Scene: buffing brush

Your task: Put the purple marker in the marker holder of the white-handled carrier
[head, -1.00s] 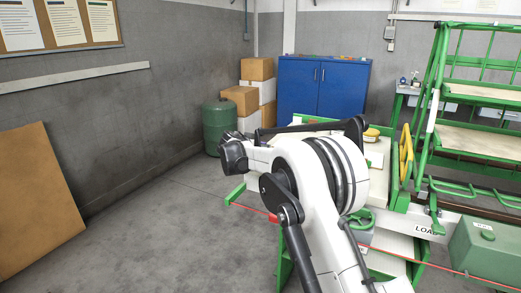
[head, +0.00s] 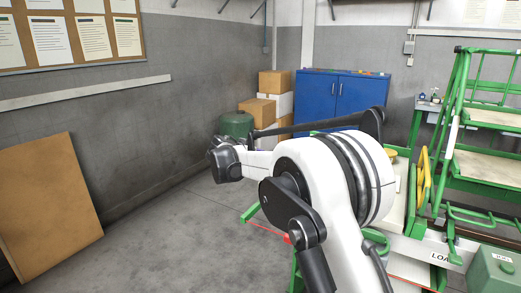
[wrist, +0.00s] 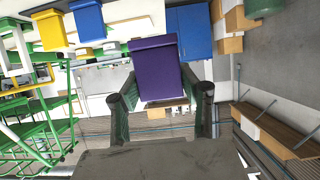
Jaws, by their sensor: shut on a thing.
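The purple marker (wrist: 155,68) is a purple block-like piece in the wrist view. It is held between the two dark fingers of my gripper (wrist: 161,97), which is shut on it. A yellow piece (wrist: 50,30) and a blue piece (wrist: 88,20) show at the upper left of the wrist view, apart from the purple marker. I cannot make out the marker holder or tell which carrier has the white handle.
A green rack (head: 490,185) stands at the right, with a yellow handle-like part (head: 423,180) beside it. A blue cabinet (head: 335,92) and cardboard boxes (head: 272,83) stand at the back. A brown board (head: 48,205) leans on the left wall. The floor (head: 165,235) at left is clear.

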